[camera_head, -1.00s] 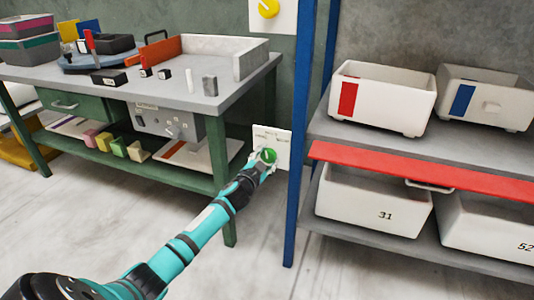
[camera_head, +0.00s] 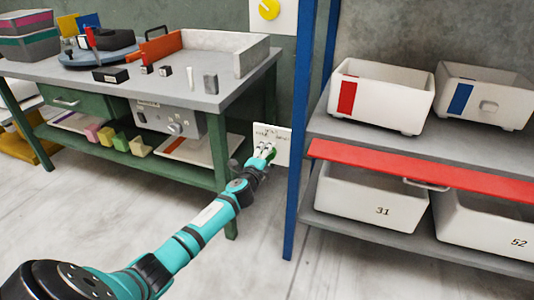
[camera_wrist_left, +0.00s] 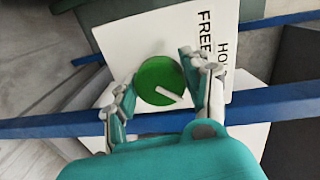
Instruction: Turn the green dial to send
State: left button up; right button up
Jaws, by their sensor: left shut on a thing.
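The green dial (camera_head: 272,154) sits on a white plate (camera_head: 284,139) low on the wall, between the green workbench and the blue shelf post. It also shows round and green in the left wrist view (camera_wrist_left: 157,78), with a white pointer mark toward its lower right there. The plate carries the word FREE and a partly hidden word starting HO; other lettering is hidden or too small. My left gripper (camera_head: 266,149) is shut on the dial, a finger on either side of its rim, and partly covers it in the head view. My right gripper is not in view.
A blue post (camera_head: 297,170) stands just right of the plate, with shelves holding white bins (camera_head: 383,97) and a red bar (camera_head: 420,170). The green bench (camera_head: 222,150) is at left. A yellow dial (camera_head: 268,9) is higher on the wall. The floor in front is clear.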

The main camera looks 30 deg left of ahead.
pick_arm(q)
jog(key=shift+m, duration=0.7)
jog(key=o, duration=1.2)
jog(key=shift+s, duration=0.1)
jog(key=v, duration=1.1)
jog(key=shift+s+d, duration=0.15)
jog(key=shift+s, duration=0.25)
